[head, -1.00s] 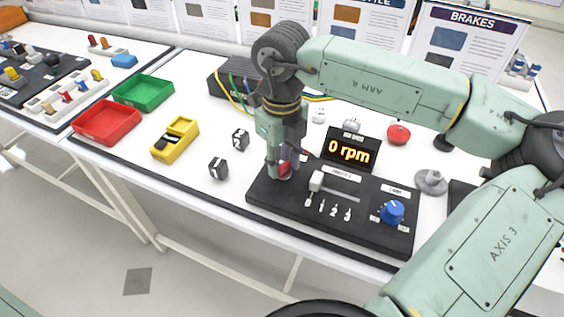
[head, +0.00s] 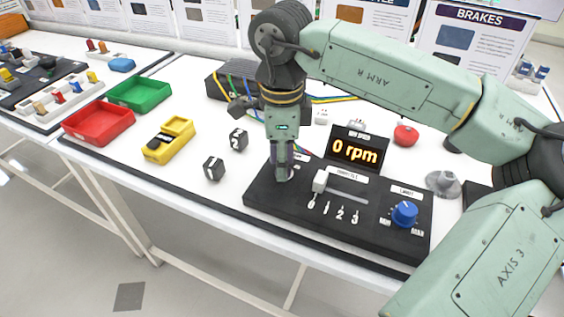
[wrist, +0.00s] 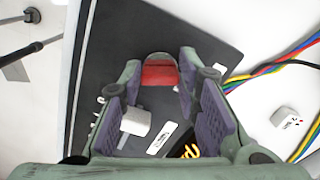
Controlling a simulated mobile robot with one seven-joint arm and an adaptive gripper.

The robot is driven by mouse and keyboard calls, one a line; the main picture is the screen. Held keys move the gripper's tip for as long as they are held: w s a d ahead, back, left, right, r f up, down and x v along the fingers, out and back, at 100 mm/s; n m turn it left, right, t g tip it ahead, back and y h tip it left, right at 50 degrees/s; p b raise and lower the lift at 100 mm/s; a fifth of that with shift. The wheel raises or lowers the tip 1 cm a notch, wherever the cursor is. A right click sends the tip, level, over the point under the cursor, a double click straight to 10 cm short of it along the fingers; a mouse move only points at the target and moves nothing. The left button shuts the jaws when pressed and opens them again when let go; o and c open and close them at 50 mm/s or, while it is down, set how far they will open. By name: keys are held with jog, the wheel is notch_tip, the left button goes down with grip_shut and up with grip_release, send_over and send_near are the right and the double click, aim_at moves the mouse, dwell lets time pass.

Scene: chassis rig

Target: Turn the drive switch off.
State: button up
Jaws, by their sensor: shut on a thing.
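The drive switch (wrist: 160,74) is a red rocker with a grey rounded end on the black control panel (head: 262,196). In the wrist view it sits between the fingertips of my gripper (wrist: 158,84). My gripper (head: 282,174) points down at the panel's left end and is shut on the switch. In the head view the fingers hide the switch. I cannot tell its position from these views. The display (head: 355,152) reads 0 rpm.
The white throttle lever (head: 320,181) stands close to my fingers, at the left end of its slot. A blue knob (head: 404,213) is at the panel's right. Coloured cables (wrist: 283,68) run behind. Two black numbered cubes (head: 213,168) lie left of the panel.

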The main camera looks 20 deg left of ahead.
jog(key=shift+n, duration=0.7)
jog(key=o, duration=1.2)
jog(key=shift+c, duration=0.2)
jog(key=shift+r, duration=0.1)
notch_tip(320, 180, up, 12)
